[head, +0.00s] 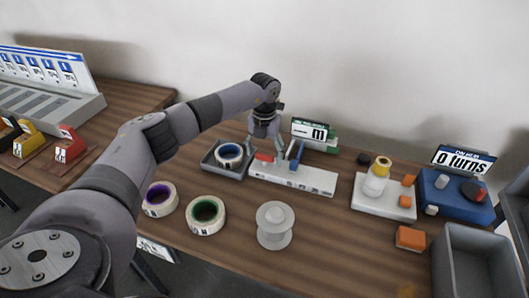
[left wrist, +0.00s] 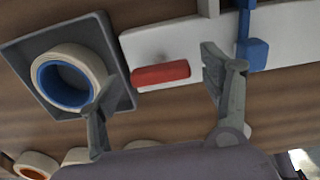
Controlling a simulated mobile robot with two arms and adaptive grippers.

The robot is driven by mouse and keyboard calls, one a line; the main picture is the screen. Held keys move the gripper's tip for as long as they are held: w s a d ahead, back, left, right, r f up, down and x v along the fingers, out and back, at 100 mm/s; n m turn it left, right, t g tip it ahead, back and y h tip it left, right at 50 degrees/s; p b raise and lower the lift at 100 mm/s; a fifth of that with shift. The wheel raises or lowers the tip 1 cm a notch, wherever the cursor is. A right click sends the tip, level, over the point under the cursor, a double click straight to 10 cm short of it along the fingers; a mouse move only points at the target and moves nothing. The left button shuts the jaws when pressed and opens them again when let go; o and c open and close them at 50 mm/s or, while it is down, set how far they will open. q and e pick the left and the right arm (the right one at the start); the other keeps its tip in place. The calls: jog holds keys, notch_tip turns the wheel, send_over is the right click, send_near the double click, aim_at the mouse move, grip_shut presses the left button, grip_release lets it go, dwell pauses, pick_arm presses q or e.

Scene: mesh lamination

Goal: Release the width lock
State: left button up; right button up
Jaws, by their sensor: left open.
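A white fixture (head: 312,181) on the wooden table carries a red lever (head: 264,157) at its left end and a blue upright part (head: 296,156) further right. I take the red lever for the width lock; no label on it is readable. My left gripper (head: 266,142) is just above the left end of the fixture, fingers pointing down. In the left wrist view, the open fingers (left wrist: 155,70) appear on either side of the red lever (left wrist: 160,75), with nothing held. Whether they touch it is not clear. My right gripper is not in view.
A grey tray (head: 212,164) with a blue-cored tape roll stands left of the fixture. Tape rolls (head: 160,199) and a white spool (head: 274,232) stand in front. A white base (head: 372,205) with a bottle and a blue counter box (head: 445,205) are at right.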

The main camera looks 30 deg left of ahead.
aim_at(264, 154)
pick_arm(q)
notch_tip(264, 154, up, 12)
dwell(0.5)
dwell(0.4)
